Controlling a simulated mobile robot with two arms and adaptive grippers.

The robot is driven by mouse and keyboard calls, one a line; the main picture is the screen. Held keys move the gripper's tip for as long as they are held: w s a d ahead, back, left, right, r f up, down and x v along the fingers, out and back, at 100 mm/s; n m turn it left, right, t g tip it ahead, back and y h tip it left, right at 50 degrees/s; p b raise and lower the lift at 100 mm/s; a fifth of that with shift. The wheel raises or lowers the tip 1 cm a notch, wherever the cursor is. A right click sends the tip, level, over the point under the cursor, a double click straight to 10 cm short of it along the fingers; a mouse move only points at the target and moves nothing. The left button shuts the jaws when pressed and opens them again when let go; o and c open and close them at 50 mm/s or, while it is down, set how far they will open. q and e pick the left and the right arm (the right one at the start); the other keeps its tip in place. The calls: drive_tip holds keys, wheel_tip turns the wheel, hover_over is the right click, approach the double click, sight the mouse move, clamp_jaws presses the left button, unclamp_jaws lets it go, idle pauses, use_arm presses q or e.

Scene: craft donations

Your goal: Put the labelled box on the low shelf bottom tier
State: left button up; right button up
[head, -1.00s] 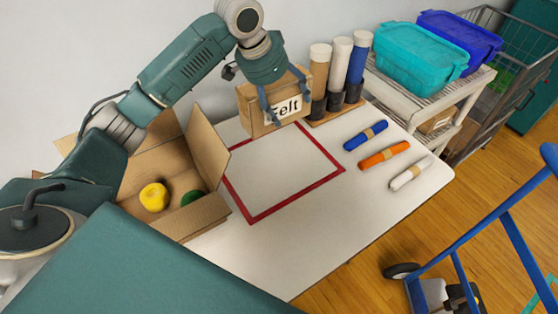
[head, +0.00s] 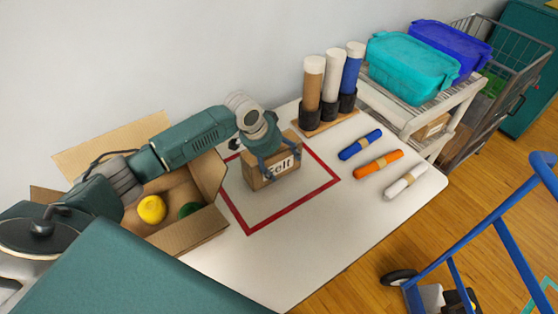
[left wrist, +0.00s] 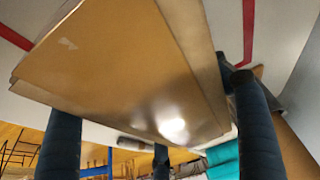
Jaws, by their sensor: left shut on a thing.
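The labelled box (head: 284,166) is a small brown box with a white label that seems to read "Felt". My left gripper (head: 278,157) is shut on it from above, with its fingers along the box sides. The box is inside the red outlined square (head: 292,207) on the white table; I cannot tell whether it touches the tabletop. In the left wrist view the box (left wrist: 130,70) fills the middle between dark fingers. The low shelf (head: 405,115) is a white rack right of the table; its bottom tier is mostly hidden. My right gripper is out of view.
A teal bin (head: 410,65) and a blue bin (head: 450,48) sit on the shelf top, with a cardboard box (head: 432,127) below. An open carton (head: 190,235) stands left on the table. Rolls (head: 377,163) and upright tubes (head: 333,80) are right. A blue hand truck (head: 490,225) stands on the floor.

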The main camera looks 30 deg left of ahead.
use_arm(q)
drive_tip(key=shift+w+f, duration=0.1)
drive_tip(key=shift+f, duration=0.2)
drive_tip(key=shift+f, duration=0.1)
drive_tip(key=o, duration=1.6)
drive_tip(key=shift+o, duration=0.2)
